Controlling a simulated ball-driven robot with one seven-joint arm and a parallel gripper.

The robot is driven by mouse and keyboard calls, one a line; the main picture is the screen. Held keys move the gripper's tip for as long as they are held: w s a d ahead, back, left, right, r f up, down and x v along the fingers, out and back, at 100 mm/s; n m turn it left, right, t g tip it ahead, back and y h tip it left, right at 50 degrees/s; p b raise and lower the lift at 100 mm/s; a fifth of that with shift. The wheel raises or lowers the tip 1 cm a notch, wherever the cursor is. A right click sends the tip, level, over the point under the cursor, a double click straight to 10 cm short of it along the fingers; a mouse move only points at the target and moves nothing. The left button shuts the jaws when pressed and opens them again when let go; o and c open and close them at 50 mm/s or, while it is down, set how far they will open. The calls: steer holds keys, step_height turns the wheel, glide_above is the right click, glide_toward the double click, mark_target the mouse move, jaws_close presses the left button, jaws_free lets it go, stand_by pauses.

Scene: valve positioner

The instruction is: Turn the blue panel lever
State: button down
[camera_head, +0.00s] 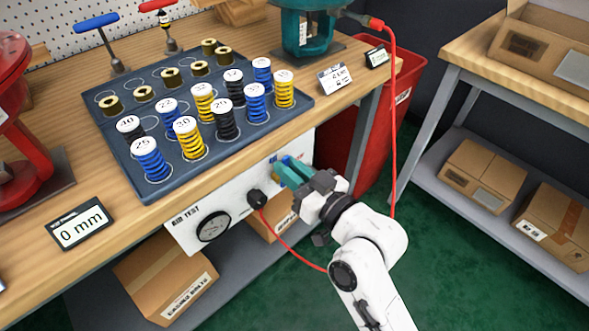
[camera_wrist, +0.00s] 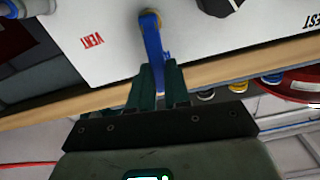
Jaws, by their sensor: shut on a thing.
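The blue panel lever (camera_wrist: 152,40) hangs from a brass-coloured pivot on the white air test panel (camera_wrist: 100,15), near red lettering, in the wrist view. My gripper (camera_wrist: 158,72) has its two teal fingers closed around the lever's free end. In the head view my gripper (camera_head: 291,172) reaches the right part of the white panel (camera_head: 180,232), below the bench's front edge. There the fingers hide most of the lever; only a little blue shows beside them.
A tray (camera_head: 110,152) of springs and brass bushings stands on the bench above. A red bin (camera_head: 408,88) stands behind, right of the bench.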

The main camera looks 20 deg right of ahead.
steer(key=shift+s+a+f+n, duration=0.15)
steer(key=shift+a+n, duration=0.15)
steer(key=shift+n, duration=0.4)
steer(key=c, duration=1.1)
jaws_free()
steer(key=shift+s, duration=0.1)
steer(key=v, duration=1)
steer(key=shift+s+d, duration=0.1)
steer(key=shift+s, duration=0.15)
